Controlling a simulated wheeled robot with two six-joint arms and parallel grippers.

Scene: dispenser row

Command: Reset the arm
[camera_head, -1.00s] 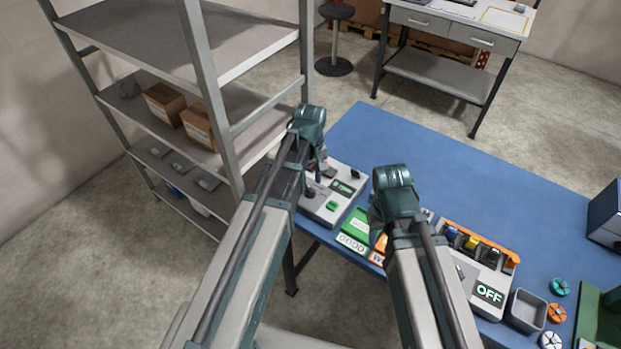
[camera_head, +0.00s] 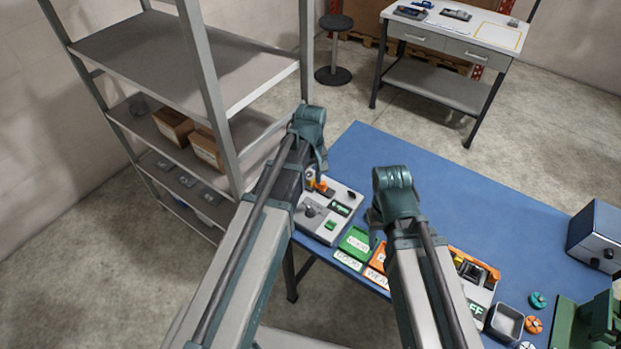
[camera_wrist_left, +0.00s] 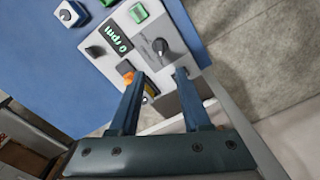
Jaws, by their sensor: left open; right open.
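My left arm (camera_head: 245,240) reaches in from the left, over the near left corner of the blue table. Its gripper is hard to make out in the head view. In the left wrist view, the left gripper (camera_wrist_left: 160,72) has its two fingers apart with nothing between the tips. It points at a grey device with a dark knob (camera_wrist_left: 160,47), a green-lit display (camera_wrist_left: 118,37) and a small orange block (camera_wrist_left: 126,78) beside the left finger. My right arm (camera_head: 420,260) extends over the table's near edge. Its gripper fingers are hidden.
Metal shelving (camera_head: 205,70) stands left. The table's far middle is clear.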

